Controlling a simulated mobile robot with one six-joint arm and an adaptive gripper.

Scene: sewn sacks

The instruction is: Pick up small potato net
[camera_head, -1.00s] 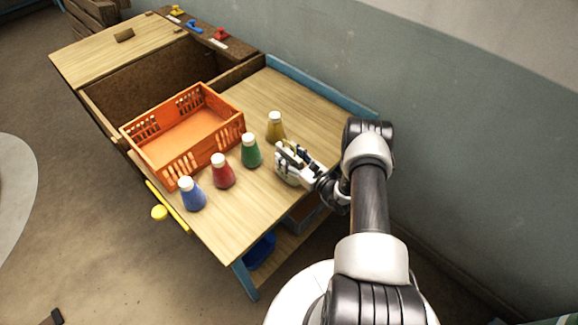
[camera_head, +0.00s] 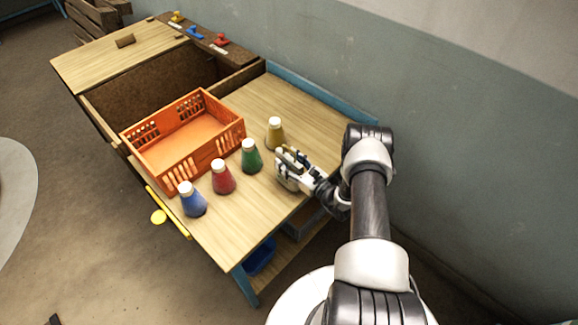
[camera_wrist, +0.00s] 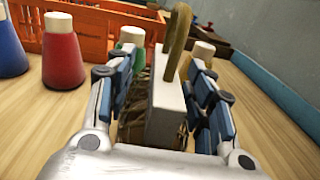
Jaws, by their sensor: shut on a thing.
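My gripper (camera_head: 288,165) is low over the near right part of the wooden table, beside the green bottle. In the wrist view, its blue-padded fingers (camera_wrist: 165,75) are shut on a small brown netted sack, the small potato net (camera_wrist: 133,125). A pale flat label or block (camera_wrist: 167,108) and a tan loop (camera_wrist: 178,40) stand up from the net between the fingers. The fingers and the pale piece hide much of the net. In the head view, my gripper almost fully covers it. I cannot tell whether the net touches the table.
An orange crate (camera_head: 150,172) stands left on the table (camera_head: 225,235). Blue (camera_head: 193,203), red (camera_head: 222,181), green (camera_head: 250,160) and yellow (camera_head: 275,137) bottles stand in a row between it and my gripper. A blue-edged wall side lies behind. The table's front right is clear.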

